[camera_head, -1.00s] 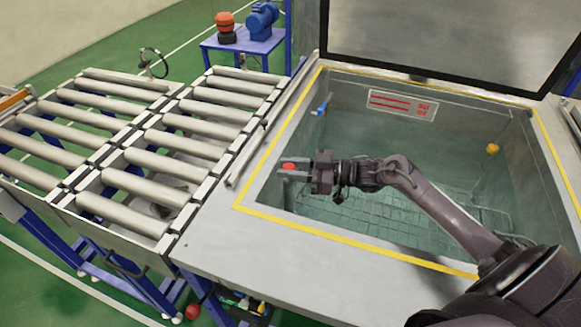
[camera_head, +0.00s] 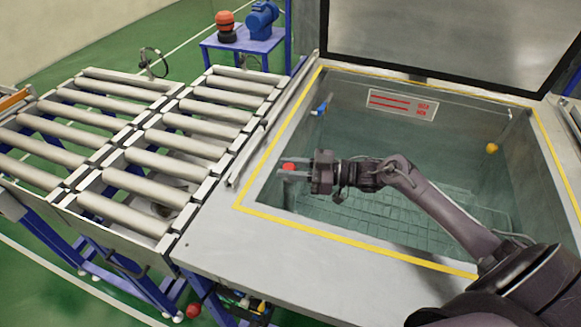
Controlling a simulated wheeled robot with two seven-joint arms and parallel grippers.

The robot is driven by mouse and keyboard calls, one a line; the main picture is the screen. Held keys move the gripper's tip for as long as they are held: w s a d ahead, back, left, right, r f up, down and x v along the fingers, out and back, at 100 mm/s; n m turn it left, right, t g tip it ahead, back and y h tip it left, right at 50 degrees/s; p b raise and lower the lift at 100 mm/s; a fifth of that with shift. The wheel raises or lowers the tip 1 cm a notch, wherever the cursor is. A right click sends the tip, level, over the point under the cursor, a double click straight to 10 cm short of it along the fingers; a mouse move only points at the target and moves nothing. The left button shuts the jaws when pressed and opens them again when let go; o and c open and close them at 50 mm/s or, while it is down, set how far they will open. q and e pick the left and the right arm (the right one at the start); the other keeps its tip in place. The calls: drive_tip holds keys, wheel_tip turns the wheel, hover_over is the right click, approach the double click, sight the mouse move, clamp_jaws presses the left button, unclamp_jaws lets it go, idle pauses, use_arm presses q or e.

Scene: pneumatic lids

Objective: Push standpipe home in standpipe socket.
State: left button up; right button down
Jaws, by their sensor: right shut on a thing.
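My right gripper (camera_head: 293,172) reaches in from the right over the left side of the open tank (camera_head: 262,207). Its fingers point left and are shut on a small red-topped thing (camera_head: 289,166), which may be the top of the standpipe. Only the red part shows between the fingers. Anything below it is hidden by the gripper or too dim to make out. The standpipe socket cannot be made out, so I cannot tell how deep the pipe sits. My left gripper is not in view.
The tank's raised lid (camera_head: 440,40) stands at the back. A blue fitting (camera_head: 322,107) and a yellow knob (camera_head: 492,148) are on the inner walls, with a red-lettered sign (camera_head: 402,104) at the back. A roller conveyor (camera_head: 150,145) adjoins on the left.

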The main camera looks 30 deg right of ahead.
drive_tip(key=shift+r, duration=0.1)
drive_tip(key=shift+f+b, duration=1.7)
drive_tip(key=shift+f, duration=0.65)
drive_tip(key=c, duration=1.1)
unclamp_jaws()
drive_tip(key=shift+o, duration=0.3)
drive_tip(key=shift+f, duration=0.1)
drive_tip(key=b+v, duration=0.1)
drive_tip(key=v, duration=0.6)
drive_tip(key=shift+s+d, duration=0.25)
drive_tip(key=shift+d, duration=0.05)
